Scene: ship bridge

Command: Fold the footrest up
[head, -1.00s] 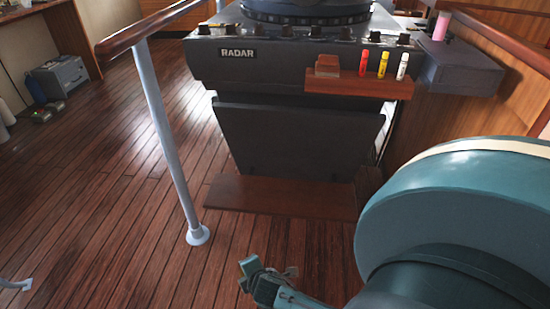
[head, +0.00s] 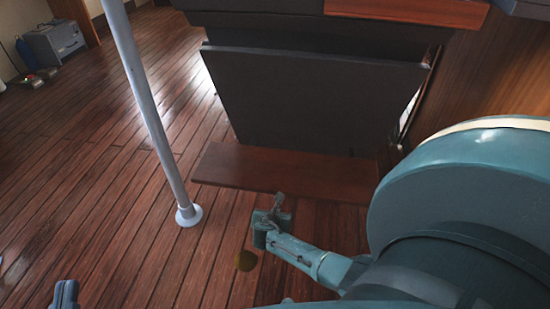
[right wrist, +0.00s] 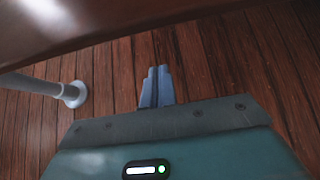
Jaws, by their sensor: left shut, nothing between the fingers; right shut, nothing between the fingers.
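The footrest (head: 250,165) is a reddish-brown wooden board, lying flat and low at the foot of the dark console in the head view. My right gripper (head: 279,203) is just in front of the board's front edge, shut and empty; whether it touches is unclear. In the right wrist view its fingers (right wrist: 157,80) are together over the floor, and a brown wooden surface (right wrist: 120,20), probably the footrest, crosses the top. My left gripper (head: 65,294) is shut and empty at the bottom left of the head view, well away from the board.
The console's dark front panel (head: 310,100) rises behind the footrest. A pale rail post (head: 150,120) stands on the floor to the left, its base near the board's left end. A wood-panelled wall (head: 480,80) is at right.

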